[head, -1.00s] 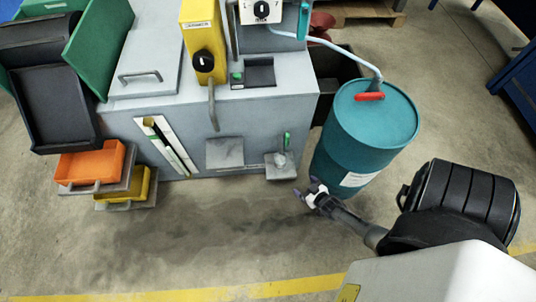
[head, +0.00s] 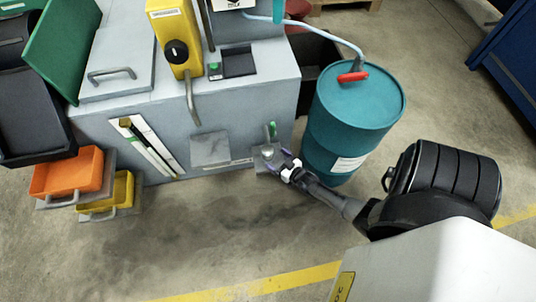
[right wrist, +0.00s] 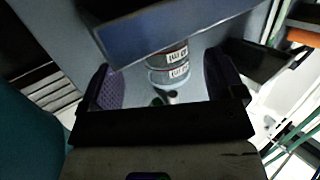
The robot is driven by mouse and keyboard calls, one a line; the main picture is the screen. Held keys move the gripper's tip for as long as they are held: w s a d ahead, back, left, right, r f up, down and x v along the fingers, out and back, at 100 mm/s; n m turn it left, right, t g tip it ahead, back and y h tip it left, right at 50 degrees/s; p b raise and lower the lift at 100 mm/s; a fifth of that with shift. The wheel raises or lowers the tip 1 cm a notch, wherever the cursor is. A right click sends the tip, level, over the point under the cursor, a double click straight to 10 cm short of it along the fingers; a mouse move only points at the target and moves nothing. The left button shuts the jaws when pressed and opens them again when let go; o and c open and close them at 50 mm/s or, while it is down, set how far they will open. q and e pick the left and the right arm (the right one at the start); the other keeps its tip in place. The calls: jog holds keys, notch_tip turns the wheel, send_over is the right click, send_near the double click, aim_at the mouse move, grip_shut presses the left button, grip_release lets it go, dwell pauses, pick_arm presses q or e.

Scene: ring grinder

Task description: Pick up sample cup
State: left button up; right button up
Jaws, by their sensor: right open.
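The sample cup (right wrist: 169,68), a small grey cylinder with white labels, shows between my fingers in the right wrist view. A grey-blue plate edge hides part of it. In the head view, a small pale shape that looks like the cup (head: 267,151) sits on a small grey shelf (head: 259,165) low on the machine's front, below a green handle (head: 272,130). My right gripper (head: 284,164) is at this shelf's right edge. Its fingers (right wrist: 166,84) are open, one on either side of the cup, with gaps visible. My left gripper is not in view.
A teal drum (head: 352,120) with a red-handled hose fitting stands close beside my right gripper. The grey machine (head: 110,120) fills the back. Orange (head: 66,174) and yellow (head: 106,195) bins sit at its left. The floor in front is clear.

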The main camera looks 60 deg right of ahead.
aim_at(272, 156)
jog(key=shift+w+d+f+b, duration=0.1)
jog(key=shift+w+f+b, duration=0.05)
jog(key=shift+w+b, duration=0.25)
jog(key=b+x, duration=0.1)
jog(key=x, duration=0.1)
jog(key=b+x, duration=0.1)
jog(key=x, duration=0.1)
jog(key=shift+w+a+b, duration=0.15)
jog(key=shift+a+b, duration=0.1)
jog(key=shift+b, duration=0.05)
jog(key=shift+w+d, duration=0.15)
jog(key=shift+w, duration=0.15)
jog(key=shift+s, duration=0.1)
jog(key=shift+c, duration=0.4)
jog(key=c, duration=1.1)
jog(key=shift+o, duration=0.2)
